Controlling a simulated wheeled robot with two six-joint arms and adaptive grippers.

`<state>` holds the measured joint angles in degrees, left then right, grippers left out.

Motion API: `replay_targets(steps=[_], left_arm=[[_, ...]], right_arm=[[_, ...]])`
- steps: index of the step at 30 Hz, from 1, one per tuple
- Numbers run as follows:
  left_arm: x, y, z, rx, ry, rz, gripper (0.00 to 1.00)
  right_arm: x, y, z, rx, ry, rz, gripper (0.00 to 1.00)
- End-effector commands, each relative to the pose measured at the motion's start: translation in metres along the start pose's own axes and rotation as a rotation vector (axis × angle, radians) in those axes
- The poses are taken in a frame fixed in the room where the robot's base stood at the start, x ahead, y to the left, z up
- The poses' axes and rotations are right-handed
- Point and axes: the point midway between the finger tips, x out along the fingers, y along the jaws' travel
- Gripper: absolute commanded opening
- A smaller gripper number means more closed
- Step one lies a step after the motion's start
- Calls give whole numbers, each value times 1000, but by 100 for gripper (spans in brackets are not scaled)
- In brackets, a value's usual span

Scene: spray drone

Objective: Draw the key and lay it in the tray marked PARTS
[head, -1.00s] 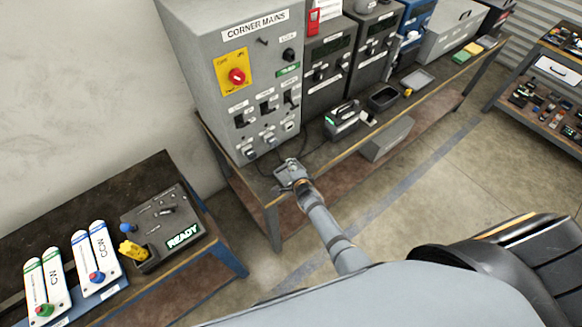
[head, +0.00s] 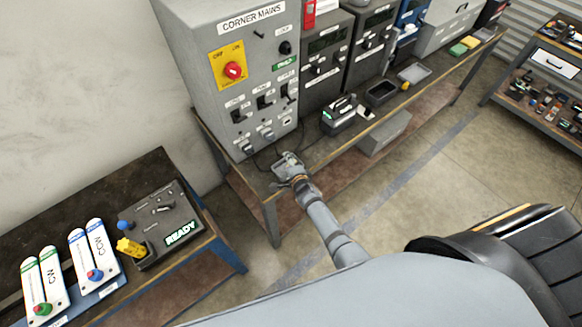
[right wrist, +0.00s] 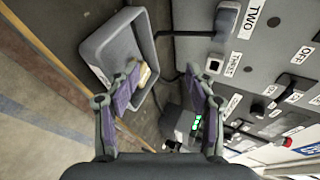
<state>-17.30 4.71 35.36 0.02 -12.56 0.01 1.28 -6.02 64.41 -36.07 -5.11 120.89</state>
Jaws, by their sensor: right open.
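My right gripper (head: 287,165) is low over the bench at the foot of the CORNER MAINS cabinet (head: 235,60). In the right wrist view the gripper (right wrist: 163,72) is open, with nothing between its fingertips. Its left finger is over a small grey tray (right wrist: 97,46); no marking on the tray can be read. A pale yellow piece (right wrist: 145,76) shows in the tray, partly behind that finger; I cannot tell whether it is the key. The cabinet's LOCK (head: 285,47) is a dark round spot, too small to show a key. My left gripper is not in view.
Switches and plugs labelled TWO and THREE (right wrist: 232,65) are right of the gripper, with cables on the bench. A READY board (head: 160,225) is on the left bench.

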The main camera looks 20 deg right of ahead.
Motion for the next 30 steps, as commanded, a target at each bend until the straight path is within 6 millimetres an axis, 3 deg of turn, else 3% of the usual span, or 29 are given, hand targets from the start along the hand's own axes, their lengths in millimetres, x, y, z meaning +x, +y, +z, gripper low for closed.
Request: replay_targets(steps=[7,12,18,22,30], left_arm=[[0,1,-2,0,3,1,77],[0,2,-2,-1,3,2,77],[0,2,-3,-1,4,2,77],[0,2,-3,-1,4,2,77],[0,2,-3,-1,4,2,77]], right_arm=[[-30,2,0,3,-1,2,57],[-71,2,1,4,-1,1,57],[-106,1,0,2,-1,0,57],[-116,0,0,1,-1,-1,57],[-118,-1,0,-1,-1,-1,57]])
